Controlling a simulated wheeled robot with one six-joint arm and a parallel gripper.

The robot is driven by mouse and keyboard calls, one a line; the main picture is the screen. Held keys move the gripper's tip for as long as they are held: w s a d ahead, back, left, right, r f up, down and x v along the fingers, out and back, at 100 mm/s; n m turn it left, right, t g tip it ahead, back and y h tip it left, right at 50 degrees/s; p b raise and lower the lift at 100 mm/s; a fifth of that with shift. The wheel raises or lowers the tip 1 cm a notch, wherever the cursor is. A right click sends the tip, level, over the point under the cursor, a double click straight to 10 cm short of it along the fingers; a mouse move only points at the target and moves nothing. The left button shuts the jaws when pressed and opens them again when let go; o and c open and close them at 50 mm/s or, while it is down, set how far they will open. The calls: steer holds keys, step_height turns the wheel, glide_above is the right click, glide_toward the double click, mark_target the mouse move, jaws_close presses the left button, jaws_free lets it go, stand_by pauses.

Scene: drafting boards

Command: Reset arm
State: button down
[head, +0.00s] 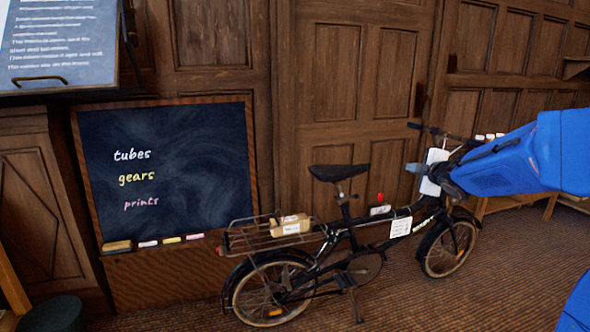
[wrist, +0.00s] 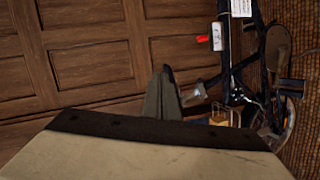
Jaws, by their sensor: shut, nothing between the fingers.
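My gripper (head: 412,168) is raised in front of the wood panelling, above the bicycle's frame and left of its handlebar in the head view. It is shut and empty, with its grey fingers pointing left. In the wrist view, the dark fingers (wrist: 164,92) stand up from the pale gripper body against the panelling. My blue arm reaches in from the right and hides part of the bicycle's front. The black bicycle (head: 340,235) stands upright on the floor below. I cannot tell how close the gripper is to the handlebar.
A chalkboard (head: 165,170) reading "tubes, gears, prints" leans at left, with an eraser (head: 117,247) and chalk on its ledge. A small box (head: 292,224) sits on the bicycle's rear rack. A tilted board (head: 60,45) is at upper left. Carpet (head: 470,300) is clear at front right.

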steer(key=s+a+f+m+g, duration=0.3)
steer(key=s+f+m, duration=0.2)
steer(key=s, duration=1.1)
steer(key=s+a+f+m+g, duration=0.3)
steer(key=s+f+m, duration=0.2)
steer(key=s, duration=1.2)
steer(key=s+a+f+m+g, duration=0.3)
steer(key=s+f+m+g, duration=0.1)
steer(key=s, duration=1.2)
steer(key=shift+s+a+f+m+h, duration=0.4)
steer(key=shift+f+m, duration=0.45)
steer(key=shift+m, duration=0.25)
steer(key=shift+w+d, duration=0.1)
